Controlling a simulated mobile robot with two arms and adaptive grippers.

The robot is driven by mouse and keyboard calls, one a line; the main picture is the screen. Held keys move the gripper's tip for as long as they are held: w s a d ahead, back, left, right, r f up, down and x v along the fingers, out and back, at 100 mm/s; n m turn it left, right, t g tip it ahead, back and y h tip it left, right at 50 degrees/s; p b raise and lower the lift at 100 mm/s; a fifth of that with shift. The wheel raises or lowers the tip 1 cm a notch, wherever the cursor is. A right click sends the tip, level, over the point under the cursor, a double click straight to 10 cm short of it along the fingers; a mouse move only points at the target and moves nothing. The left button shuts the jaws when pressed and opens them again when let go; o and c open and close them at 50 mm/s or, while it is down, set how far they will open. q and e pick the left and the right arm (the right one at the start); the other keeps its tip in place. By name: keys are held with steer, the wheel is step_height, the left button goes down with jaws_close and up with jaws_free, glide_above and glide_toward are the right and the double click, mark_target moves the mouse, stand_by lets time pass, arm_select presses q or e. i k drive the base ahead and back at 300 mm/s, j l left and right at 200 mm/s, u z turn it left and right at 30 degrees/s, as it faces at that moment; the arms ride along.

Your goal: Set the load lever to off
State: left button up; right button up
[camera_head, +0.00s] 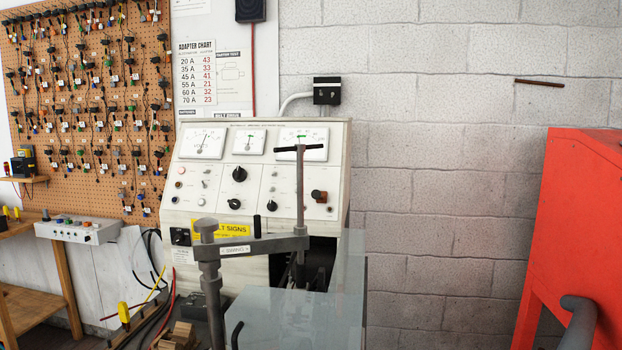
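The test bench (215,262) has a sloped cream control panel (210,182) with three dial gauges and several knobs and small switches. A large black knob (239,174) sits mid-panel. Smaller black knobs (234,204) (272,206) are below it. A dark red-brown knob or lever (319,196) sticks out at the panel's right. I cannot tell which of these is the load lever, nor read its setting. Neither of my grippers is in view.
A grey metal swing arm (250,245) and an upright T-handle screw (300,200) stand in front of the panel. A clear guard (300,318) is below them. A red cabinet (575,220) is at right, a pegboard (85,100) with hanging leads at left.

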mark_target(316, 194)
steer(key=k+l+u, duration=0.1)
steer(key=l+u, duration=0.15)
steer(key=k+l+u, duration=0.1)
steer(key=l+u, duration=0.15)
steer(key=k+l+u, duration=0.25)
steer(key=l, duration=0.15)
steer(key=i, duration=0.1)
